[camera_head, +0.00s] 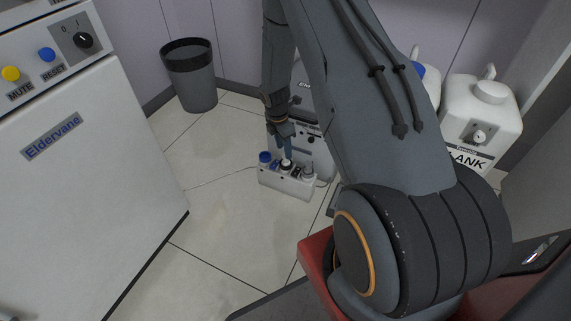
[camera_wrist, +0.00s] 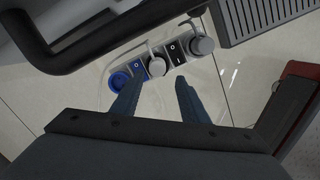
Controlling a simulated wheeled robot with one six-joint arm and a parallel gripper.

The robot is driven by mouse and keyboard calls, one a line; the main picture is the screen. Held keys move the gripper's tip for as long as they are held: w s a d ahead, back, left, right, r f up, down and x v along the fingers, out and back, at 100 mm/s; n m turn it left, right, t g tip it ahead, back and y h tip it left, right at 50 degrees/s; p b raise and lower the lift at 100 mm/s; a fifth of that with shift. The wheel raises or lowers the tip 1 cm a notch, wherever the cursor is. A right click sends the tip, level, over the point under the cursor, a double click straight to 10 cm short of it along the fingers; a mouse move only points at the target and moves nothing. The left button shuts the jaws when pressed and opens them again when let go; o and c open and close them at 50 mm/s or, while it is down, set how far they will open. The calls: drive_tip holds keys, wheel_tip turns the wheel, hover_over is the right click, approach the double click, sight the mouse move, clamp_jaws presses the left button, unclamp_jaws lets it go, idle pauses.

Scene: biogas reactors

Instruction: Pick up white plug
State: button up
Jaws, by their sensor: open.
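A white power strip (camera_head: 285,183) stands on the floor with several plugs and switches along its top. The white plug (camera_head: 286,163) is in the middle, between a blue plug (camera_head: 265,157) and a grey plug (camera_head: 308,170). In the wrist view the white plug (camera_wrist: 156,66) lies just beyond the fingertips, with the blue plug (camera_wrist: 120,80) to its left and the grey plug (camera_wrist: 201,45) to its right. My gripper (camera_wrist: 158,84) is open and empty, its two fingers pointing towards the strip. In the head view my gripper (camera_head: 286,150) is right above the white plug and partly hides it.
A light grey box (camera_head: 312,143) stands right behind the strip. A dark bin (camera_head: 190,78) is by the back wall and a white cabinet (camera_head: 80,170) fills the left. White canisters (camera_head: 480,115) stand at right. The tiled floor left of the strip is clear.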

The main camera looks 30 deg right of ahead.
drive_tip(key=shift+w+d+f+b, duration=0.15)
drive_tip(key=shift+f+b, duration=0.25)
drive_tip(key=shift+f, duration=0.5)
drive_tip(key=shift+w+d+f+b, duration=0.1)
drive_tip(key=shift+d+f+b, duration=0.2)
drive_tip(key=shift+f, duration=0.6)
drive_tip(key=shift+w+d+f+b, duration=0.1)
drive_tip(key=shift+f+b, duration=0.35)
drive_tip(key=shift+f, duration=0.45)
drive_tip(key=c, duration=1)
